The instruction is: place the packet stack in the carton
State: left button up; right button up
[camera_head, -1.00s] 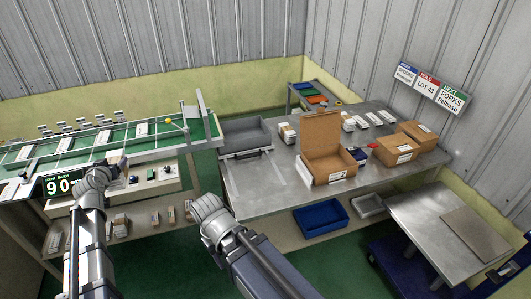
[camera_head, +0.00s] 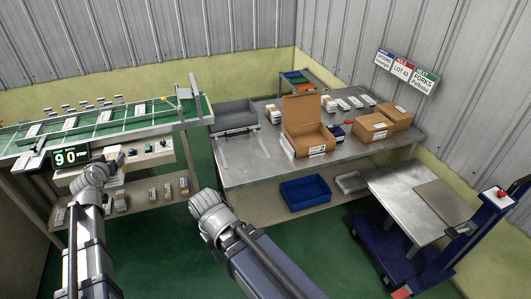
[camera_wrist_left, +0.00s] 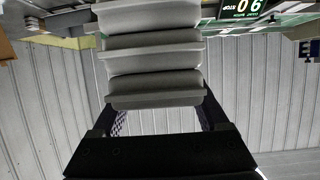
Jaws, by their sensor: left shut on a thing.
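The steel worktable (camera_head: 250,172) also holds a grey tray (camera_head: 233,116), small packets and two closed cartons (camera_head: 373,128). A blue bin (camera_head: 305,192) is on its lower shelf. A blue cart (camera_head: 385,245) stands at the right. Green floor is clear between cart and arms.

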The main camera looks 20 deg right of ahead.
aim_at(310, 144)
jog(key=k+z, duration=0.1)
jog(key=k, duration=0.55)
jog(key=z, duration=2.55)
jog(key=i+j, duration=0.1)
jog(key=j, duration=3.1)
jog(key=i+j, duration=0.15)
jog(key=j, duration=1.45)
